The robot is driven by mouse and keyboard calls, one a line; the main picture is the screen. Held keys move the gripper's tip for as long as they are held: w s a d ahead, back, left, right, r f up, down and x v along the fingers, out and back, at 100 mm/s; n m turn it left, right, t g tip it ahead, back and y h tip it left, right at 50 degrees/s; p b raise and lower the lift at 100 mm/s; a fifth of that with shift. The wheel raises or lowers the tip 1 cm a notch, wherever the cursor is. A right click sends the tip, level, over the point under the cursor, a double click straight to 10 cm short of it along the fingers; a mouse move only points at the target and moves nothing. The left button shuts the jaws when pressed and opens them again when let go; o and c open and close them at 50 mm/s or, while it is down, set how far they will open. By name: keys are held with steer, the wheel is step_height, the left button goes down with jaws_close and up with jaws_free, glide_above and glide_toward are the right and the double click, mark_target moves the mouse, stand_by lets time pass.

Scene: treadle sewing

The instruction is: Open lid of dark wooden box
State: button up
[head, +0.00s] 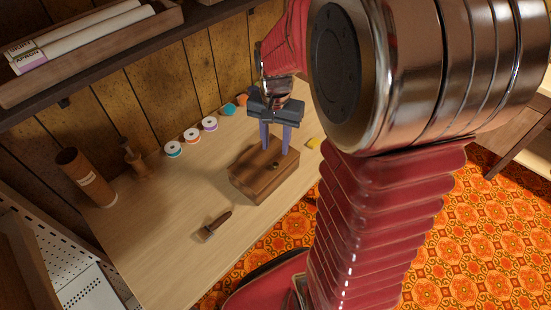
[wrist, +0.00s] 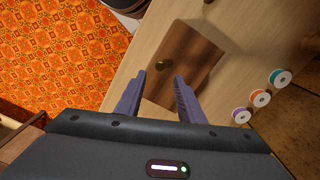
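The dark wooden box (head: 258,178) stands on the light wooden table, and its lid looks closed. A small round knob (head: 276,165) sits on the lid; it also shows in the wrist view (wrist: 163,65). The box top (wrist: 190,60) fills the middle of the wrist view. My gripper (head: 275,146) is above the box with its fingers pointing down. In the wrist view my gripper (wrist: 157,84) is open, with the two purple fingers apart and nothing between them. The knob lies beyond the fingertips, roughly between their lines. I cannot tell whether a fingertip touches the lid.
A brush (head: 215,226) lies on the table (head: 150,245) in front of the box. Thread spools (head: 192,135) line the back, with a brown cylinder (head: 85,176) and wooden stand (head: 134,158) at left. A shelf (head: 100,57) overhangs the back. A yellow item (head: 313,143) lies right of the box.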

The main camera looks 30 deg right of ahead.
mark_target(275, 164)
step_height(275, 164, down, 7)
steer(key=shift+f, duration=0.2)
steer(key=shift+c, duration=0.4)
jaws_close()
stand_by(0.4)
